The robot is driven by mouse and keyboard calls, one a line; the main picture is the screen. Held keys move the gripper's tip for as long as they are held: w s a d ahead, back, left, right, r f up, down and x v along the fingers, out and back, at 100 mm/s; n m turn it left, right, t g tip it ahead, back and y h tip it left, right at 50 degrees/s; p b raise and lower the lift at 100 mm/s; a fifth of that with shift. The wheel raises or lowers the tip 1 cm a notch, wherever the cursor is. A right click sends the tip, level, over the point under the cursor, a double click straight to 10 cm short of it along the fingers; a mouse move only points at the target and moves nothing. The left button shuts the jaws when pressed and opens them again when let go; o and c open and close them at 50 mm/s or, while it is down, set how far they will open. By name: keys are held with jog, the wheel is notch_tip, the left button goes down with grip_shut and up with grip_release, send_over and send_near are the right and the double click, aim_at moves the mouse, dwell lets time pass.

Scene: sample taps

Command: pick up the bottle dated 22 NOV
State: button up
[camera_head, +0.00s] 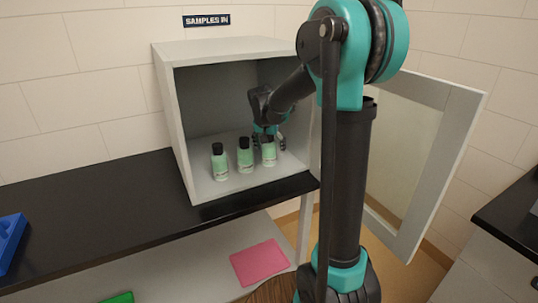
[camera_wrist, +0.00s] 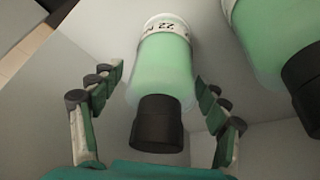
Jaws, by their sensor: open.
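In the wrist view a bottle of green liquid with a black cap (camera_wrist: 158,62) lies between my gripper's fingers. Its white label reads "22" and the start of a letter; the rest is cut off. My gripper (camera_wrist: 160,84) is open, one finger on each side of this bottle, with no clear contact. In the head view my gripper (camera_head: 269,134) is inside the open cabinet, over the rightmost of three green bottles (camera_head: 269,155). A second bottle (camera_wrist: 282,40) stands close by at the right of the wrist view, its label out of sight.
Two similar bottles, the middle one (camera_head: 245,155) and the left one (camera_head: 219,162), stand upright on the cabinet (camera_head: 178,125) floor. The cabinet walls and roof enclose my gripper. The cabinet door (camera_head: 440,150) hangs open at the right. The black counter (camera_head: 95,215) has free room at left.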

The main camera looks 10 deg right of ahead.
jog(key=shift+f, duration=0.15)
jog(key=c, duration=1.5)
